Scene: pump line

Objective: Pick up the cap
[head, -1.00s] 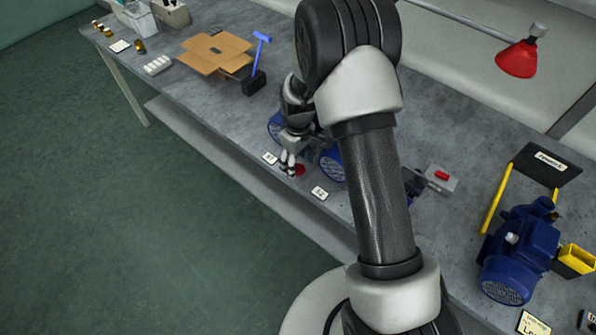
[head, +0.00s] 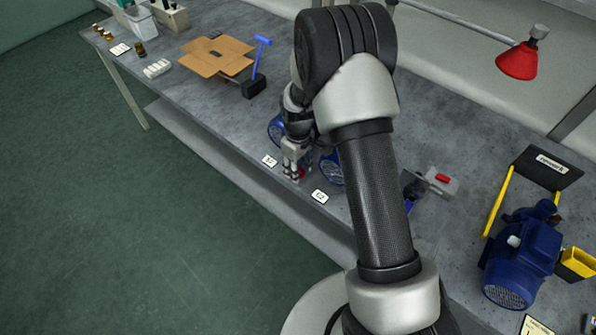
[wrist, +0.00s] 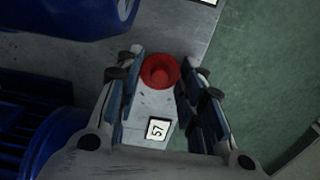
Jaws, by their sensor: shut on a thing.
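The cap is red and round, and sits between my fingers in the wrist view (wrist: 159,71). In the head view only a small red part of the cap (head: 301,174) shows beside the fingertips. My gripper (head: 293,173) points down at the front edge of the grey bench, between two number cards. In the wrist view the fingers of my gripper (wrist: 162,84) stand on both sides of the cap, shut on it. I cannot tell whether the cap still touches the bench.
Blue pumps stand close by, one right of the gripper (head: 331,168) and one behind it (head: 276,128). A number card (head: 319,196) lies at the bench edge. An open cardboard box (head: 217,56) and a blue-handled tool (head: 256,82) are farther back. A large blue pump (head: 520,260) stands right.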

